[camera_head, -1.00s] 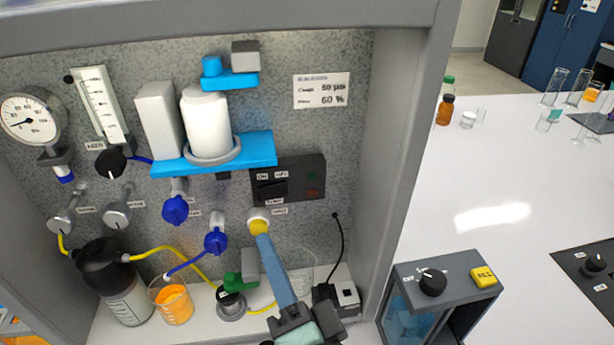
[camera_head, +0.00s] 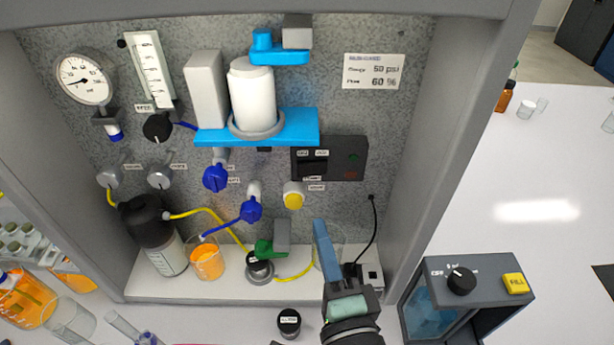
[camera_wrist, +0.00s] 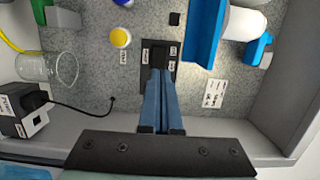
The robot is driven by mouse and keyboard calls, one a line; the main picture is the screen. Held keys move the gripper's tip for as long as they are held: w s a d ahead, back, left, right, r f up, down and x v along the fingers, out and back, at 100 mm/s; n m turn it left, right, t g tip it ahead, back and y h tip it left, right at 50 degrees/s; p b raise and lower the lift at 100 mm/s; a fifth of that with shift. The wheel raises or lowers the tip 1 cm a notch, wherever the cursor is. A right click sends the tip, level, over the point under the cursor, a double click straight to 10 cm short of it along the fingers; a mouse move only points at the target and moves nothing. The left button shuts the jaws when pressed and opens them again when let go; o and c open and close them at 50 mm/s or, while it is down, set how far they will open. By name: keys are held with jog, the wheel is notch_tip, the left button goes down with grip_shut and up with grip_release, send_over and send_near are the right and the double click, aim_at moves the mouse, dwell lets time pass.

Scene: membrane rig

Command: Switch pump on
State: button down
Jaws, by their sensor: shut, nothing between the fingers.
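A dark panel (camera_head: 347,158) with small labels, a black switch-like part (camera_head: 311,165), and a green and a red spot is on the grey back wall. In the wrist view, the panel (camera_wrist: 160,52) is straight ahead, partly hidden behind my fingers. My gripper (camera_head: 320,224), with long blue fingers, is shut and empty. In the head view its tips show below the panel and the yellow-capped valve (camera_head: 293,197). In the wrist view the gripper tips (camera_wrist: 160,74) overlap the panel's lower part. I cannot tell whether they touch it, nor the switch's position.
A blue shelf (camera_head: 300,127) with a white canister is left of and above the panel. A glass beaker (camera_wrist: 62,68) and a white power box (camera_head: 372,277) with a black cable are below. Blue valves (camera_head: 215,177) and tubing are left. The cabinet's right wall (camera_head: 455,130) bounds the space.

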aim_at(303, 171)
jog(key=w+p, duration=0.1)
jog(key=w, duration=0.2)
jog(key=w+a+p, duration=0.1)
jog(key=w, duration=0.3)
jog(key=w+a+p, duration=0.1)
jog(key=w, duration=0.2)
jog(key=shift+w, duration=0.2)
